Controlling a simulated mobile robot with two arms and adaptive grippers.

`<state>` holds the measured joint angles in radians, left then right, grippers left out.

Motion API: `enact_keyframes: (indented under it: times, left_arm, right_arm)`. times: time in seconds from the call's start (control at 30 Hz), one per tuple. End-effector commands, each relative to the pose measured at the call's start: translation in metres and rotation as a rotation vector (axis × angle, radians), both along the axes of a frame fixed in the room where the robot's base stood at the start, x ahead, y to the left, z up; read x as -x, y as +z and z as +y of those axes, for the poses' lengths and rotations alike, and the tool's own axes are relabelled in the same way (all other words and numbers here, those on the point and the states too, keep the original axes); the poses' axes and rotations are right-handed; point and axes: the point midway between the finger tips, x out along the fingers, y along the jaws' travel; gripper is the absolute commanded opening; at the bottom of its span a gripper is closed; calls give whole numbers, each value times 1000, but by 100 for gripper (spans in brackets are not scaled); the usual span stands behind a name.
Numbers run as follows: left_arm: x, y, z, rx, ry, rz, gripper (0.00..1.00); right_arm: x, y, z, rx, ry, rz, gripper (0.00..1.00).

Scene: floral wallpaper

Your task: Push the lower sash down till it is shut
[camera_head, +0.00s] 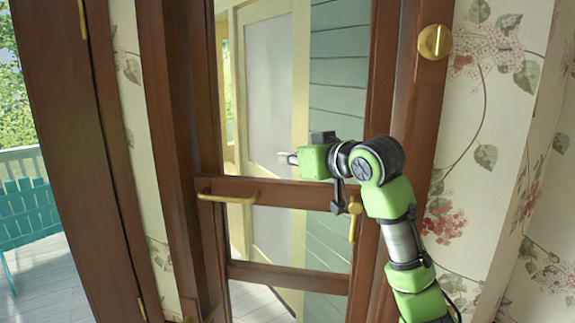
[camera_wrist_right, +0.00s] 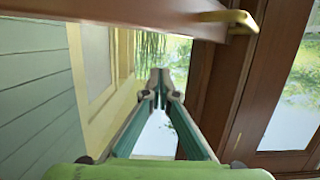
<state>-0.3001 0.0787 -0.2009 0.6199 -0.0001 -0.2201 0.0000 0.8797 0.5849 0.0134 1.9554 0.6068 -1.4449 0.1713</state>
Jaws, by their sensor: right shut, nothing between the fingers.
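The window's brown wooden sash rail (camera_head: 275,192) crosses the middle of the head view, with a brass pull handle (camera_head: 228,198) at its left end. A lower brown crosspiece (camera_head: 290,277) lies below it, with a gap between them. My right gripper (camera_head: 287,158) comes in from the right, pointing left, and appears just above the rail. Its fingers are shut and empty. In the right wrist view, the fingertips (camera_wrist_right: 160,84) are together, and the rail (camera_wrist_right: 150,28) and handle (camera_wrist_right: 225,17) run across the top. Contact with the rail cannot be told. My left gripper is out of view.
A brass lever (camera_head: 355,215) is at the right side of the frame, close to my arm. A round brass knob (camera_head: 435,42) is on the upper right frame. Floral wallpaper (camera_head: 490,130) is at right. A teal bench (camera_head: 32,215) stands on the porch at left.

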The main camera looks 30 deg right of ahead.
Motion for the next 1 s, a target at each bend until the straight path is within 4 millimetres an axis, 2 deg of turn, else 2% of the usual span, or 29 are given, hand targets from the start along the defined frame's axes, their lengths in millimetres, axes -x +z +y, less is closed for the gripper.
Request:
enact_keyframes:
  times: [0.03,0.3,0.87,1.0]
  left_arm:
    - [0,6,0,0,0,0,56]
    - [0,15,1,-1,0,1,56]
    - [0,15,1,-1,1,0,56]
    - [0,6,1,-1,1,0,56]
  right_arm:
    - [-3,-6,1,-2,0,6,0]
    - [-1,-34,0,-1,1,3,0]
    - [-1,-43,0,-1,0,1,0]
    - [-1,-55,-7,0,-1,5,0]
